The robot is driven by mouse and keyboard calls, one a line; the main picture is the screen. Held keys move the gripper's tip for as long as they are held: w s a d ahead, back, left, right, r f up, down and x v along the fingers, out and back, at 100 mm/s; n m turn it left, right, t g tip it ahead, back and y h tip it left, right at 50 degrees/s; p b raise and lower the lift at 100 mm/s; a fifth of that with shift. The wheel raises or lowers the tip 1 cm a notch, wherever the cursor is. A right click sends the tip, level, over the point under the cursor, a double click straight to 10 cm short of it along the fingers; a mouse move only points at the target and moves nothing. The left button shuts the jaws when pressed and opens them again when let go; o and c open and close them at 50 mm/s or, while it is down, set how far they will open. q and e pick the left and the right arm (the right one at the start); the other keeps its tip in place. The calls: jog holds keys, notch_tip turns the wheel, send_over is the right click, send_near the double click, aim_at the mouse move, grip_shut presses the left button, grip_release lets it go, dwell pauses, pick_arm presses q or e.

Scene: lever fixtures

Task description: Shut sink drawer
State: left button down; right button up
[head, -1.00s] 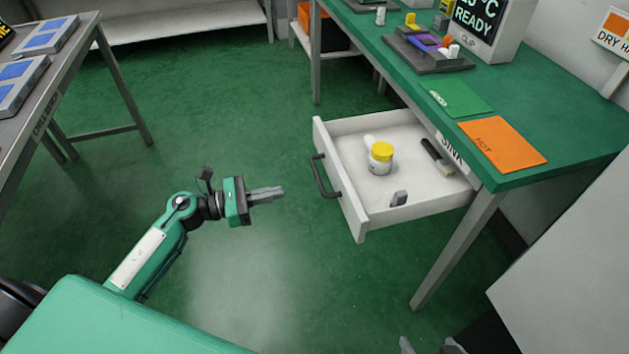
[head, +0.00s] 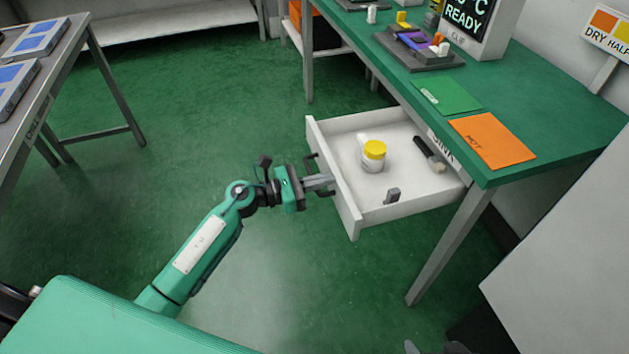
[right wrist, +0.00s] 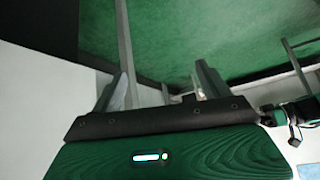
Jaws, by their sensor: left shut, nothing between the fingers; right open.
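The white sink drawer (head: 345,205) stands pulled out from under the green-topped bench, beside the SINK label. Its dark handle (head: 312,162) is on its left-facing front, partly hidden by my left gripper. My left gripper (head: 328,181) is shut and empty, with its fingertips at the handle and the drawer front. I cannot tell whether they touch. Inside the drawer are a white jar with a yellow lid (head: 373,156), a dark brush-like item (head: 429,153) and a small grey block (head: 392,195). My right gripper (right wrist: 162,85) is open and empty in the right wrist view.
The bench top (head: 540,110) carries a green card (head: 446,95), an orange HOT card (head: 492,138) and a display unit (head: 482,25). A bench leg (head: 450,245) stands right of the drawer. Another table (head: 60,60) is at far left. The green floor between is clear.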

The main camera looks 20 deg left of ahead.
pick_arm(q)
jog(key=shift+d, duration=0.1)
pick_arm(e)
jog(key=shift+w, duration=0.1)
pick_arm(q)
jog(key=b+x, duration=0.2)
jog(key=x, duration=1.2)
jog(key=shift+w, duration=0.1)
jog(key=b, duration=0.3)
send_over(406, 178)
jog(key=shift+f, duration=0.1)
pick_arm(e)
jog(key=w+a+t+y, duration=0.2)
jog(key=a+t+y, duration=0.2)
jog(key=a+t, duration=0.3)
pick_arm(q)
jog(key=b+x, duration=0.1)
jog(key=x, duration=0.3)
jog(key=shift+b, duration=0.4)
jog(key=shift+w+r, duration=0.1)
jog(key=shift+r, duration=0.2)
pick_arm(e)
jog(key=w+r+t, duration=0.4)
jog(key=r+t, duration=0.1)
jog(key=r, duration=0.4)
jog(key=shift+w+d+r, duration=0.15)
jog(key=shift+d+r, duration=0.1)
jog(key=shift+r, duration=0.05)
pick_arm(q)
jog(key=shift+r, duration=0.15)
